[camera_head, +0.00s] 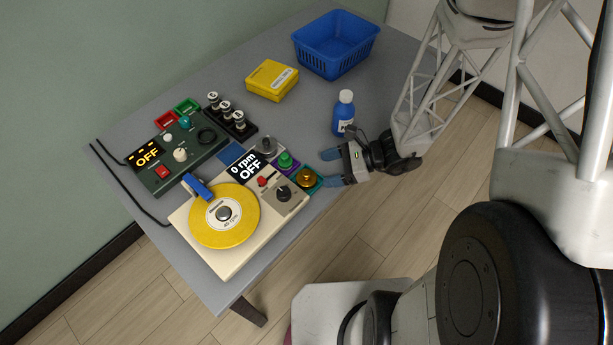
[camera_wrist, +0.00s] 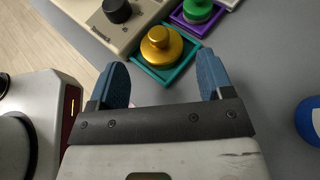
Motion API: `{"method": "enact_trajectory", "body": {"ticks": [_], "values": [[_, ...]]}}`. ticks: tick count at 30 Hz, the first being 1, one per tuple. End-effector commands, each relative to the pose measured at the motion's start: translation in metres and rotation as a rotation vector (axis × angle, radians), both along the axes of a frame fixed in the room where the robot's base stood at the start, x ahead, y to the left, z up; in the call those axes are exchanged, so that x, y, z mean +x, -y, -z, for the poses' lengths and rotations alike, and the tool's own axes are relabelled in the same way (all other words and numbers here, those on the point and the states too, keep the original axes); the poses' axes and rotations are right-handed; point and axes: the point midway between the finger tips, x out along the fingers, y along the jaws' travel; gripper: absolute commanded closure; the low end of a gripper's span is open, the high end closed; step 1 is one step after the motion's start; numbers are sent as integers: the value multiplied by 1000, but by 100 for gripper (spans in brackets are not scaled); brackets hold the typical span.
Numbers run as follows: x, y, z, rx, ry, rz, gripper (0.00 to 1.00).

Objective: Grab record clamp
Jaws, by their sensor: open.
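A gold knob-shaped piece, which looks like a record clamp (camera_head: 306,176), sits in a teal square tray (camera_wrist: 184,73); it also shows in the wrist view (camera_wrist: 160,47). A similar green piece (camera_head: 285,159) sits in a purple tray, and a grey one (camera_head: 267,146) stands beyond it. Which is the record clamp meant, I cannot tell. A yellow record (camera_head: 240,228) lies on the cream turntable with a grey round piece (camera_head: 224,213) at its centre. My gripper (camera_head: 330,168) is open and empty, its blue fingers (camera_wrist: 162,65) pointing toward the gold piece without holding it.
A blue bottle (camera_head: 343,115) stands close behind my gripper.

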Motion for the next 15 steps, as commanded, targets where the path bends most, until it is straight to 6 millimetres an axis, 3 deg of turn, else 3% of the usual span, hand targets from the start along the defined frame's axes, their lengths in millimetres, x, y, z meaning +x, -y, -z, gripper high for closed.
{"method": "enact_trajectory", "body": {"ticks": [15], "values": [[-1, -33, 14, 0, -1, -3, 26]]}}
